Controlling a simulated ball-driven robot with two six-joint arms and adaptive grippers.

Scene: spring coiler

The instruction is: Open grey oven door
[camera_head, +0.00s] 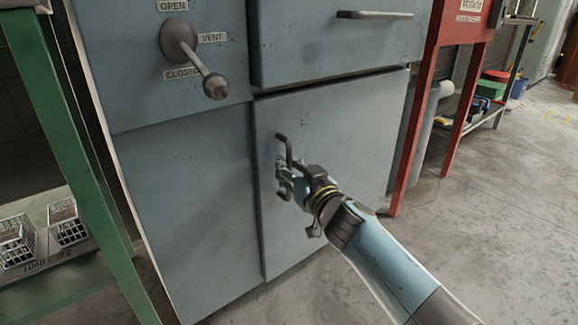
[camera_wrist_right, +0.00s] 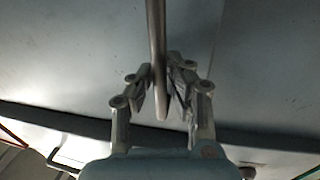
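The grey oven door (camera_head: 345,125) is the lower right panel of the large grey cabinet in the head view, and it sits flush with the front. Its dark bar handle (camera_head: 287,148) stands upright near the door's left edge. My right gripper (camera_head: 285,180) is at the lower part of this handle. In the right wrist view the handle bar (camera_wrist_right: 157,40) runs down between the two fingers of my right gripper (camera_wrist_right: 161,85), which are drawn in close on both sides. It looks shut on the bar, though exact contact is hard to see. My left gripper is not in view.
Above the door is a grey drawer (camera_head: 330,45) with a horizontal handle (camera_head: 375,15). A lever (camera_head: 200,62) with OPEN, VENT and CLOSED labels is at upper left. A green frame (camera_head: 70,140) stands left, a red post (camera_head: 415,125) right. The floor (camera_head: 500,210) at right is clear.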

